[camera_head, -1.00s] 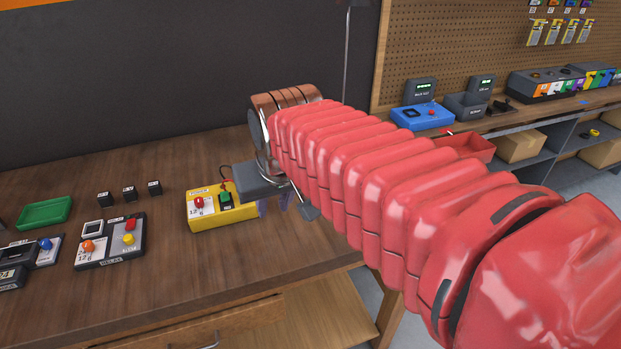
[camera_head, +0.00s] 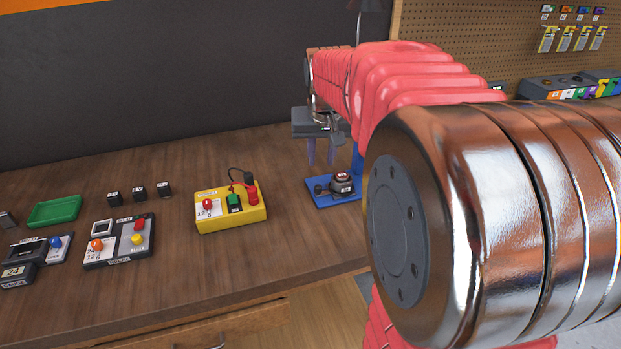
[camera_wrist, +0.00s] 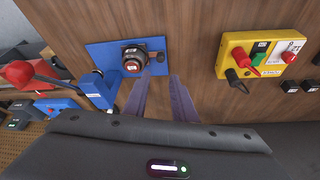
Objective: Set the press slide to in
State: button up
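The press appears to be the blue plate (camera_head: 321,201) with a round dark fixture (camera_head: 342,184) on it, topped in red-brown. A small black knob (camera_head: 319,189) sits at the fixture's left side. In the wrist view the plate (camera_wrist: 100,57), fixture (camera_wrist: 133,59) and knob (camera_wrist: 160,57) show again, with a blue upright (camera_wrist: 97,90) and a dark lever ending in a red ball (camera_wrist: 17,73). My gripper (camera_head: 321,160) points down above the plate's back left, its two purple fingers apart and empty. In the wrist view its fingertips (camera_wrist: 163,79) lie just below the knob in the picture; contact cannot be told.
A yellow box (camera_head: 230,213) with red and green controls stands left of the blue plate. Further left are a grey control panel (camera_head: 119,255), a green tray (camera_head: 54,212) and several small black blocks. My arm hides the bench's right side. Bare bench lies in front of the plate.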

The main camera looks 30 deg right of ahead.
aim_at(318, 186)
jog(key=shift+f, duration=0.15)
jog(key=x, duration=1.3)
jog(key=shift+w+f, duration=0.1)
jog(key=shift+f, duration=0.15)
jog(key=shift+c, duration=0.3)
grip_shut()
